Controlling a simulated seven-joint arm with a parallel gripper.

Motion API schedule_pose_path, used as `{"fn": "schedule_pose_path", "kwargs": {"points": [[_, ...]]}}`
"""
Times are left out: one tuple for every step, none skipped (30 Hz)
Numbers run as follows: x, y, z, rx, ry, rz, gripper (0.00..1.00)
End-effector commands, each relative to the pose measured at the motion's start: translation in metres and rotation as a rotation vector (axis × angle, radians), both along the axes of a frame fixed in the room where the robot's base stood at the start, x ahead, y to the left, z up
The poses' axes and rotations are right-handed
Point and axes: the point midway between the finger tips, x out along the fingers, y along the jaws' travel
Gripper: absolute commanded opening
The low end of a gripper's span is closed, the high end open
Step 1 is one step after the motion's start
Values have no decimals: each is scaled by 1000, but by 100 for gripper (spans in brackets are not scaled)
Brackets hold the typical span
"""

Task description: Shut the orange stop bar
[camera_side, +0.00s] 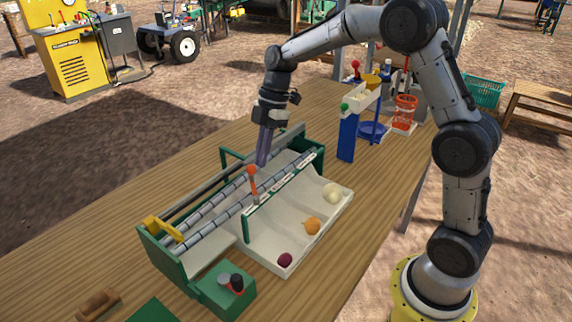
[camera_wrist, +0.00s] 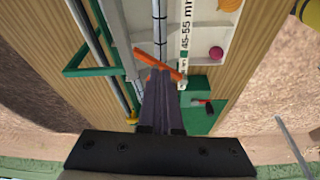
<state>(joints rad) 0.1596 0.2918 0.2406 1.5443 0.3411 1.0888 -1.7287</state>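The orange stop bar (camera_side: 252,171) stands up at the middle of the onion sorter, beside the rollers, with its orange end raised. In the wrist view the orange bar (camera_wrist: 158,64) lies slantwise across the picture just beyond my fingertips. My gripper (camera_side: 262,162) points down over the rollers, just behind and right of the bar's orange end in the side view. Its fingers (camera_wrist: 159,75) are together, with nothing seen between them. I cannot tell whether they touch the bar.
The white sorting tray (camera_side: 300,243) holds a white onion (camera_side: 332,193), an orange onion (camera_side: 313,226) and a dark red onion (camera_side: 285,260). A green control box (camera_side: 220,298) stands at the sorter's near end. A blue stand (camera_side: 347,138) and an orange basket (camera_side: 404,112) stand behind.

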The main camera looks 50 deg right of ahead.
Motion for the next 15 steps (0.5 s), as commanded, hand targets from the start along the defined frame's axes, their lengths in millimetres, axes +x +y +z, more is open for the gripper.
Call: {"fn": "schedule_pose_path", "kwargs": {"points": [[4, 3, -1, 2, 3, 88, 0], [6, 4, -1, 2, 3, 144, 0], [8, 6, -1, 2, 2, 221, 0], [10, 7, -1, 0, 2, 278, 0], [11, 8, -1, 0, 2, 304, 0], [13, 10, -1, 1, 2, 338, 0], [15, 12, -1, 2, 2, 366, 0], [16, 13, -1, 0, 1, 393, 0], [18, 15, -1, 1, 2, 429, 0], [19, 16, -1, 1, 2, 455, 0], [21, 18, -1, 1, 2, 480, 0], [22, 19, -1, 1, 2, 512, 0], [23, 21, -1, 1, 2, 536, 0], [24, 22, -1, 1, 1, 535, 0], [25, 24, -1, 1, 1, 532, 0]]}}
